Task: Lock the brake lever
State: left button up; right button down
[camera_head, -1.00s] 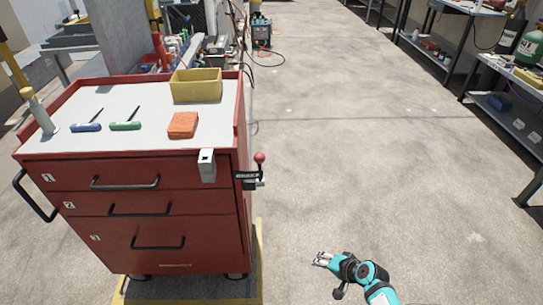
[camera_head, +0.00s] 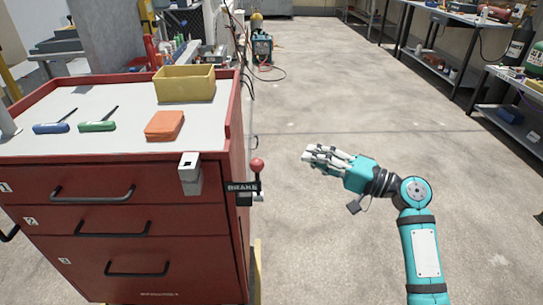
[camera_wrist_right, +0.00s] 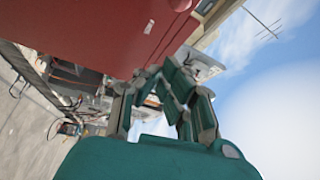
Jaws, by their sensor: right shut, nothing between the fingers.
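The brake lever (camera_head: 257,180) has a red ball knob and stands upright at the right front side of the red tool cart (camera_head: 130,230), beside a black plate (camera_head: 241,188) marked BRAKE. My right gripper (camera_head: 308,155) is to the right of the lever, apart from it, at about knob height in the picture. It is shut and empty, its fingers pointing left toward the cart. In the right wrist view its fingers (camera_wrist_right: 165,95) show below the cart's red side (camera_wrist_right: 85,35); I cannot make out the lever there. My left gripper is not in view.
On the cart top are a yellow bin (camera_head: 185,84), an orange block (camera_head: 165,125), a blue screwdriver (camera_head: 52,128) and a green one (camera_head: 98,126). A grey bracket (camera_head: 189,174) hangs over its front edge. Workbenches (camera_head: 465,45) stand at the right; the concrete floor between is clear.

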send_over(258, 182)
jog(key=w+d, duration=0.3)
jog(key=shift+s+b, duration=0.1)
jog(key=shift+b, duration=0.25)
dwell(0.4)
